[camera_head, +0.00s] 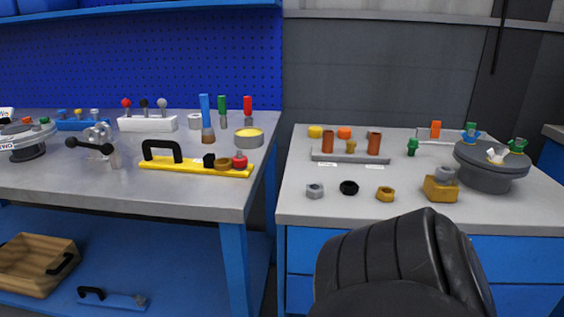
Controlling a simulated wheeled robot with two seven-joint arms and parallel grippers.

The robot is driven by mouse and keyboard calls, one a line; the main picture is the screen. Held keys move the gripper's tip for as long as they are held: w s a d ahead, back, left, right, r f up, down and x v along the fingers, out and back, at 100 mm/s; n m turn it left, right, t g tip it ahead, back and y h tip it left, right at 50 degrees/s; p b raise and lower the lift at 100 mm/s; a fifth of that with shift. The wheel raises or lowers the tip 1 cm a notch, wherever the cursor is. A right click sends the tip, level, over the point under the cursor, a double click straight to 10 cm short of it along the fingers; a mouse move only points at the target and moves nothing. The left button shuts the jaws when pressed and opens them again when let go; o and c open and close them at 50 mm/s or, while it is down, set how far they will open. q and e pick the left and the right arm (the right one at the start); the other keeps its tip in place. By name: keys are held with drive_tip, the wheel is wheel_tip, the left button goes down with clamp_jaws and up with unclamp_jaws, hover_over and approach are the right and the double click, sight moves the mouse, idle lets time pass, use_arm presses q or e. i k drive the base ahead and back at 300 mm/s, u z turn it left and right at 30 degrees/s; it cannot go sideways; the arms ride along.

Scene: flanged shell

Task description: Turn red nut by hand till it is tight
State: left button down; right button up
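I cannot tell for certain which part is the red nut. At the left edge, a round flanged shell (28,144) on the left bench carries small coloured pieces on top, one of them orange-red (27,120). A red knob-like piece (240,160) sits at the right end of a yellow plate on the same bench. On the right bench, a grey round flanged shell (490,172) carries blue-and-yellow, green-and-yellow and white-and-yellow pieces on top; I see no red one there. Neither gripper shows. A dark arm link of mine fills the bottom right of centre.
The yellow plate (190,168) has a black handle. Tools with blue, green and red handles stand behind it. Loose nuts, grey (315,191), black (349,188) and brass (385,194), lie on the right bench (300,212). A gap separates the benches. A wooden crate (35,270) sits below.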

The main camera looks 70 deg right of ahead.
sight(241, 163)
drive_tip(key=k, duration=0.35)
drive_tip(key=z, duration=1.15)
